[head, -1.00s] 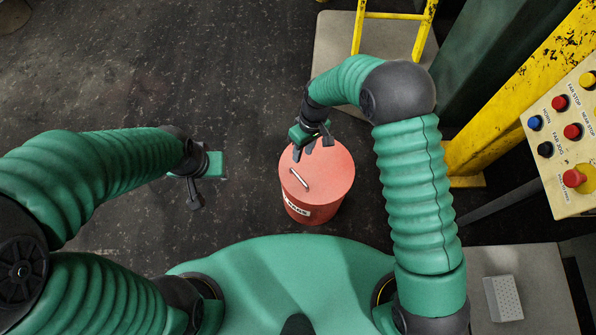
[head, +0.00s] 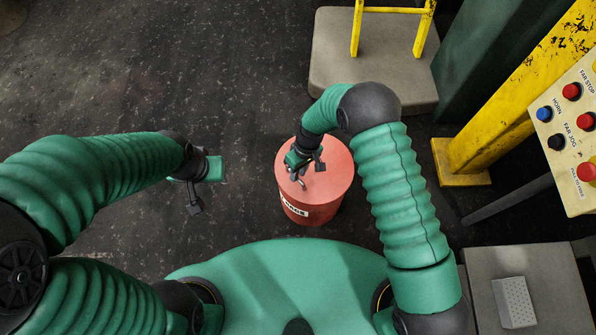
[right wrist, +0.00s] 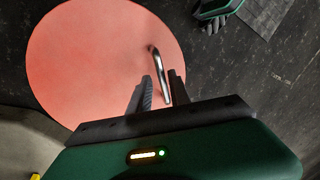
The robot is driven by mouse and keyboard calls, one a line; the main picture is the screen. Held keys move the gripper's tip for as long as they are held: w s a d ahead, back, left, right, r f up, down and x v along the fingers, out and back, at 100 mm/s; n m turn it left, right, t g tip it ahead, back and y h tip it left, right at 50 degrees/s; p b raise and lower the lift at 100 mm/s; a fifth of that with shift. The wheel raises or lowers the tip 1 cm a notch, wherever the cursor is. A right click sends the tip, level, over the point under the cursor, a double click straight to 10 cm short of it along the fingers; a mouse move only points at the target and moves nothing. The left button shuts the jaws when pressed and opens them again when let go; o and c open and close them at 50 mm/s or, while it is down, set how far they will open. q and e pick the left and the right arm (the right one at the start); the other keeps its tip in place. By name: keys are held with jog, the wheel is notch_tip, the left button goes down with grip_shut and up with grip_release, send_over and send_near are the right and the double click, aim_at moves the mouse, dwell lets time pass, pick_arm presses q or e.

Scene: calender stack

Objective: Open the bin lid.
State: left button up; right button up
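The red bin (head: 318,211) stands on the floor in front of me, with its round flat lid (head: 333,172) closed on top. The lid also fills much of the right wrist view (right wrist: 85,60). A metal bar handle (right wrist: 155,62) is on the lid. My right gripper (head: 301,181) is over the lid at the handle. In the right wrist view, its two fingers (right wrist: 161,85) are apart, with the handle between them; contact is not clear. My left gripper (head: 194,206) hangs left of the bin, apart from it, with no object visible in it; its finger gap is unclear.
A grey slab (head: 330,70) with a yellow frame (head: 394,10) lies behind the bin. A yellow post (head: 505,120) and a button panel (head: 570,150) stand at right. A grey perforated block (head: 515,302) lies on a pale surface at lower right. The floor at left is clear.

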grip_shut()
jog(key=shift+a, duration=0.2)
jog(key=shift+w+r, duration=0.15)
jog(key=shift+w, duration=0.05)
dwell(0.8)
